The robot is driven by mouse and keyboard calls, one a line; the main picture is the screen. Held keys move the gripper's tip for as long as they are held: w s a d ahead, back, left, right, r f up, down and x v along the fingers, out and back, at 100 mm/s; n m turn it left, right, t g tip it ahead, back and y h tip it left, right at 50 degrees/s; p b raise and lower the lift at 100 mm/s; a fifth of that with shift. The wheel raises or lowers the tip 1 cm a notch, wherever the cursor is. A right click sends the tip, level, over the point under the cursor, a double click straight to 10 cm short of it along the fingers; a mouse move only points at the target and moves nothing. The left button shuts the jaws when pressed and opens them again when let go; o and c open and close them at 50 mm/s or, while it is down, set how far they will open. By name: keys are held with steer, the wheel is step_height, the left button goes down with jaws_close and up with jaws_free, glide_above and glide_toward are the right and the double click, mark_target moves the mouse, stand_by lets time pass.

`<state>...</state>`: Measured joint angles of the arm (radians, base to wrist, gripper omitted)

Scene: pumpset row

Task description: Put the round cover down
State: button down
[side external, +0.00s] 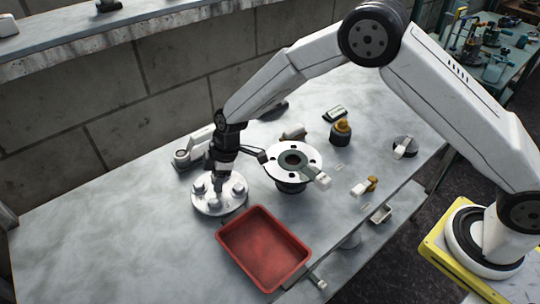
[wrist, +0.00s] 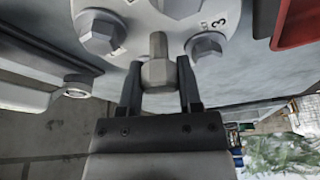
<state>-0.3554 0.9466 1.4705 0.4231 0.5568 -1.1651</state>
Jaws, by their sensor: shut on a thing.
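The round cover (side external: 208,209) is a pale metal disc with several hex bolts on top. It sits low over the table left of the red tray in the side view; I cannot tell whether it touches the table. In the wrist view the cover (wrist: 142,20) fills the top, with bolt heads and a "3" mark. My gripper (side external: 218,183) points down at the cover's middle. The cover's underside is hidden.
A red tray (side external: 226,246) lies just right of the cover, near the table's front edge. A round flanged pump part (side external: 272,170) stands behind the tray. A dark jar with a yellow top (side external: 341,131) is farther right. The table's left part (side external: 90,225) is bare.

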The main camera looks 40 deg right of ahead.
steer(key=c, duration=0.7)
jaws_free()
steer(key=shift+f, duration=0.15)
steer(key=o, duration=0.4)
steer(key=shift+v, duration=6.15)
steer(key=s+d+m+h, duration=0.1)
steer(key=s+d+m, duration=0.3)
steer(key=s+d, duration=0.2)
steer(key=s+d+m+h, duration=0.1)
steer(key=s+d+m, duration=0.4)
steer(key=s+d, duration=0.2)
steer(key=s+d+m+t+h, duration=0.1)
steer(key=s+d+m, duration=0.3)
steer(key=s+d, duration=0.2)
steer(key=shift+s+d+m, duration=0.15)
steer(key=shift+s, duration=0.45)
steer(key=shift+s+d+m, duration=0.15)
steer(key=shift+s, duration=0.45)
